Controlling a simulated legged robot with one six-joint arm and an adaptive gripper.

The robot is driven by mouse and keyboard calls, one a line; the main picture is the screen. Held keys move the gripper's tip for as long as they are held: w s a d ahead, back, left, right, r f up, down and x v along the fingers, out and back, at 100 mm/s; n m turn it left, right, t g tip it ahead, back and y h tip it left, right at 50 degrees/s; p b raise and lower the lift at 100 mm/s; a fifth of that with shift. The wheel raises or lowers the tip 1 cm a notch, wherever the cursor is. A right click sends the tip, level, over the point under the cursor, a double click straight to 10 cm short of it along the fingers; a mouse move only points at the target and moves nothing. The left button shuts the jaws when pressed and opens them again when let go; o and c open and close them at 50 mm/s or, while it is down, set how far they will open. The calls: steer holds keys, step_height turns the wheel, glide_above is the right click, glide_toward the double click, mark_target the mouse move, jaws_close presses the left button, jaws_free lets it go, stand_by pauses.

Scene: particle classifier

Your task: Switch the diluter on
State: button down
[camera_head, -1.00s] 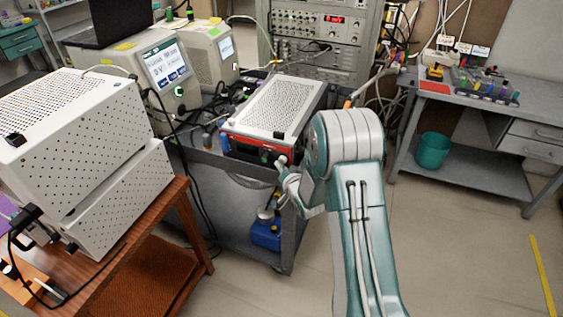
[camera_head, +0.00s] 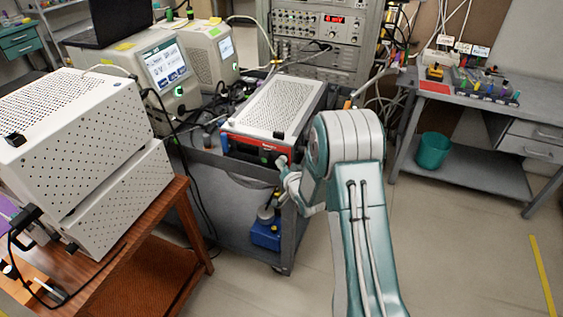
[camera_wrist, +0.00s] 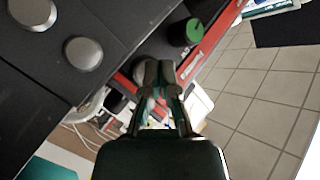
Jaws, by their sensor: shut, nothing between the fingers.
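A box with a white perforated top (camera_head: 275,108) and a red-edged dark front (camera_head: 240,146) sits on the grey cart; it appears to be the diluter, but its label is too small to read. My gripper (camera_head: 282,161) is at the right end of this front. In the wrist view my gripper (camera_wrist: 160,68) is shut and empty, its tips close to the dark panel (camera_wrist: 115,25). A green-capped knob (camera_wrist: 193,32) is just right of the tips. Two silver knobs (camera_wrist: 83,52) (camera_wrist: 33,10) are to the left. A round silver part is partly hidden behind the tips; contact cannot be told.
A white perforated casing (camera_head: 70,125) stands on a wooden table (camera_head: 150,225) at left. Instruments with lit screens (camera_head: 165,65) stand behind. Loose cables lie around the cart (camera_head: 235,205). A grey bench (camera_head: 460,165) stands at right. Floor between is clear.

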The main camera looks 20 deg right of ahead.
steer(key=shift+w+d, duration=0.3)
steer(key=shift+w, duration=0.1)
stand_by(0.5)
steer(key=shift+a, duration=0.1)
steer(key=shift+s+a, duration=0.35)
steer(key=shift+s, duration=0.2)
steer(key=shift+s+a, duration=0.3)
steer(key=shift+s, duration=0.2)
steer(key=shift+s+a, duration=0.1)
steer(key=s+a, duration=0.1)
steer(key=s, duration=0.1)
steer(key=s+a, duration=0.1)
steer(key=shift+s+a, duration=0.4)
stand_by(0.6)
